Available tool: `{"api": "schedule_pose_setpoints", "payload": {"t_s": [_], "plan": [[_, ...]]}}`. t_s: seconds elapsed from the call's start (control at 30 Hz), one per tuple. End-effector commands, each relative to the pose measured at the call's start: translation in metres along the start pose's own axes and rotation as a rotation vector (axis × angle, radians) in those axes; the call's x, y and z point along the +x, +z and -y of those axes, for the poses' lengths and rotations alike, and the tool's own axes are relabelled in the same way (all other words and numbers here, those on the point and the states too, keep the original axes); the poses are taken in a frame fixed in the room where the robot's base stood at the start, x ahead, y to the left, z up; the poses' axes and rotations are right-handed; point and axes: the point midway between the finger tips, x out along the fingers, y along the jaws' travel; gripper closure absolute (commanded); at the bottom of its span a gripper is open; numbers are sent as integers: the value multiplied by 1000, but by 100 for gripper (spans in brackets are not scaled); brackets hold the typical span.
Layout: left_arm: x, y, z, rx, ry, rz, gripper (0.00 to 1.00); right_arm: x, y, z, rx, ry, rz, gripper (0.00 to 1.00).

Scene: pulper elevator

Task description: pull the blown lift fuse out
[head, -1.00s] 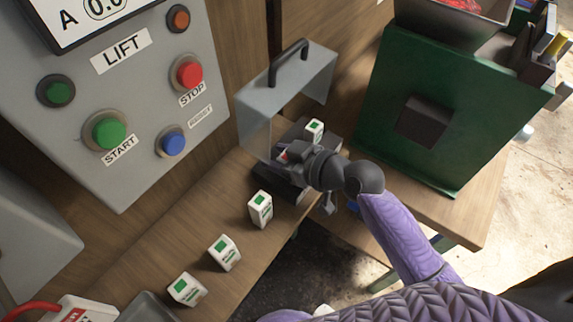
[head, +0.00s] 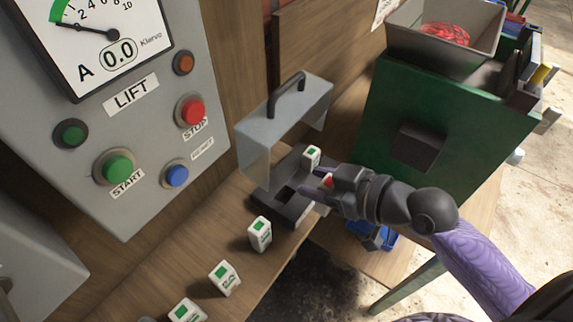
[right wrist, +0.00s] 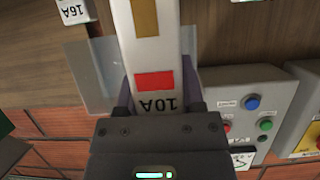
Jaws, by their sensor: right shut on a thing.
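My right gripper (head: 326,192) is shut on a white fuse with a red mark (head: 328,181), beside the right edge of the dark fuse base (head: 294,213). In the right wrist view the held fuse (right wrist: 155,50) shows a red patch, a tan strip and "10A", between the fingers. An open dark slot (head: 285,195) shows in the base, to the left of the gripper. A white fuse with a green mark (head: 312,156) stands at the back of the base. The fuse's lower end is hidden in the head view. My left gripper is not in view.
The grey handled cover (head: 282,118) stands raised behind the base. Several green-marked white fuses, one here (head: 260,233), stand along the bench. The grey lift panel (head: 145,215) is at left. A green machine (head: 450,150) stands close behind my right arm.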

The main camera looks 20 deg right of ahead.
Motion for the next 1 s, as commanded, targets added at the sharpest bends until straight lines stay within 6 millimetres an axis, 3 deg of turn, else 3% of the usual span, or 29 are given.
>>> {"api": "schedule_pose_setpoints", "payload": {"t_s": [0.03, 0.2, 0.4, 0.8, 1.0], "plan": [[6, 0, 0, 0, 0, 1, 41, -14, 12, 0, -2, -1, 12, 100], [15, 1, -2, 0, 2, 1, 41, -52, 27, 1, 1, -3, 7, 100], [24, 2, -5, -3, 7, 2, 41, -77, 36, 0, 4, 2, 3, 100], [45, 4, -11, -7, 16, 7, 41, -99, 58, -1, 2, 4, 0, 100], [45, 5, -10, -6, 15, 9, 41, -102, 59, 0, -2, 1, -2, 100]]}}
